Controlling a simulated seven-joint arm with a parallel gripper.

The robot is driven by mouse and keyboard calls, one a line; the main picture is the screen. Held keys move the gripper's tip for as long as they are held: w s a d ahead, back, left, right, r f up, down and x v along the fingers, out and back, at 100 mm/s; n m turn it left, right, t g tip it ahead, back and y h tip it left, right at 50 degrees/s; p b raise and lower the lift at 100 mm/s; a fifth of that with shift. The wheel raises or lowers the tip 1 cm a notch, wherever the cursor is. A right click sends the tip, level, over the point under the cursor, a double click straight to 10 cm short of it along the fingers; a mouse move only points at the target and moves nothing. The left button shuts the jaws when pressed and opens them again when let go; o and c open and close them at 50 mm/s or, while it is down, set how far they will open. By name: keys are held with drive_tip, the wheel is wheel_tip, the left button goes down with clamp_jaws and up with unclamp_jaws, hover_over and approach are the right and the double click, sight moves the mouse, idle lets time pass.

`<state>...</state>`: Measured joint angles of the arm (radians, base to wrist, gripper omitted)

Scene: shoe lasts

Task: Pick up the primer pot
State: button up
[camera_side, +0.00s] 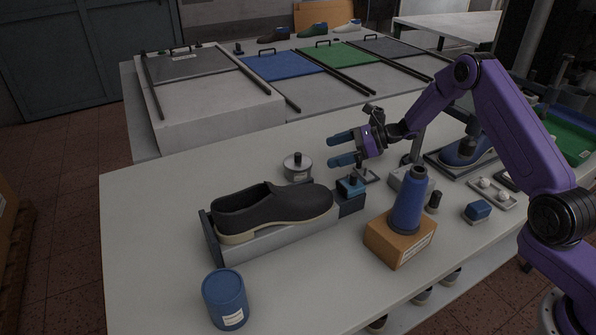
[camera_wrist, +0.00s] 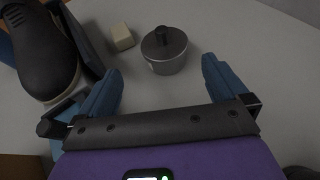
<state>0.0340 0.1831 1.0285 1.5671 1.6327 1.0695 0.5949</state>
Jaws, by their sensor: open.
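The primer pot, which I take to be the small round grey pot with a dark knob on its lid (camera_side: 297,168), stands upright on the white table behind the shoe. It also shows in the wrist view (camera_wrist: 164,52), upper middle. My gripper (camera_side: 331,150) is open and empty, with its blue fingers pointing left, to the right of the pot. In the wrist view the pot lies just ahead of my gripper (camera_wrist: 162,68), roughly centred between the two spread fingers, and I see no contact.
A dark shoe (camera_side: 270,206) on a grey stand is in front of the pot. A small blue-topped block (camera_side: 350,188) sits below my gripper. A pale block (camera_wrist: 122,37) lies left of the pot.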

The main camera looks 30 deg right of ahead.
sight(302, 159)
drive_tip(key=x, duration=0.6)
drive_tip(key=shift+w+x, duration=0.2)
drive_tip(key=shift+x, duration=2.9)
drive_tip(key=shift+d, duration=0.15)
drive_tip(key=shift+c, duration=0.3)
drive_tip(key=c, duration=1.5)
drive_tip(key=shift+r, duration=0.2)
clamp_jaws()
